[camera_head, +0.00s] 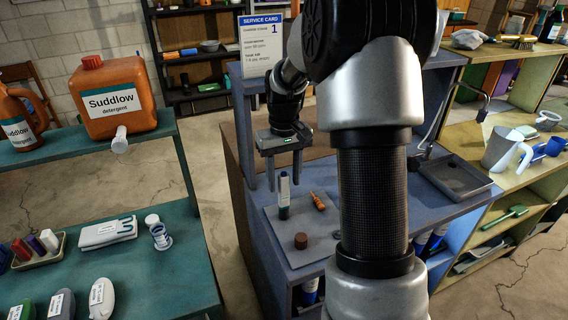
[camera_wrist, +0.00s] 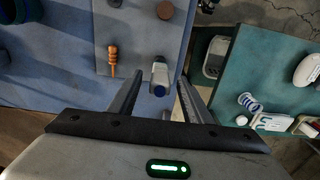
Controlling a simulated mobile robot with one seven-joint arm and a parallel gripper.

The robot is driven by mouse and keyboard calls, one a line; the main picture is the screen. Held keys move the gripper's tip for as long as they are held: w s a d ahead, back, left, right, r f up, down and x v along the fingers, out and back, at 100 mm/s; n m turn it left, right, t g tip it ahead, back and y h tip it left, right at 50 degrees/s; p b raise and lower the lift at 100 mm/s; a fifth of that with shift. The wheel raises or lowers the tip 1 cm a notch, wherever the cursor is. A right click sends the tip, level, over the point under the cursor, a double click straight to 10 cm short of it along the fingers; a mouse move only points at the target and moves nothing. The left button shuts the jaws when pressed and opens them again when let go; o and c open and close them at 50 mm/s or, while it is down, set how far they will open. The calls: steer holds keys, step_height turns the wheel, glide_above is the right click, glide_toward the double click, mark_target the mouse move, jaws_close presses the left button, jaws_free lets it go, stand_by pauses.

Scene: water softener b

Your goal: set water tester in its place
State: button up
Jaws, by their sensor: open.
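In the wrist view the tester (camera_wrist: 159,74) shows end-on with a blue cap, ahead of and between the finger lines. My gripper (camera_head: 284,182) is open, pointing down, with its fingertips around or just above the tester's top. No contact can be made out. An orange tool (camera_head: 318,201) and a brown round piece (camera_head: 301,241) are also on the board.
A grey tray (camera_head: 455,177) lies on the bench at right. A service card (camera_head: 260,44) stands at the back. The left teal shelving holds orange detergent jugs (camera_head: 112,98) and small items. A pitcher (camera_head: 505,149) stands on the far-right shelf. My arm hides part of the bench.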

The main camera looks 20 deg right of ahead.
step_height(320, 180, up, 17)
steer(key=p, duration=0.1)
stand_by(0.5)
steer(key=s+a+r+t+p, duration=0.1)
steer(key=s+a+r, duration=0.2)
steer(key=s, duration=0.3)
steer(key=s+a+r+t+p, duration=0.1)
steer(key=s+a+r+t, duration=0.1)
steer(key=s+a+r, duration=0.3)
steer(key=s+a+f+t, duration=0.1)
steer(key=s+f, duration=0.1)
steer(key=s, duration=0.4)
steer(key=s+a+f+t, duration=0.1)
steer(key=s+f, duration=0.2)
steer(key=s, duration=0.3)
steer(key=shift+s+a+f+t+p, duration=0.2)
steer(key=shift+s+f+t+p, duration=0.1)
steer(key=shift+s+p, duration=0.1)
steer(key=c, duration=0.4)
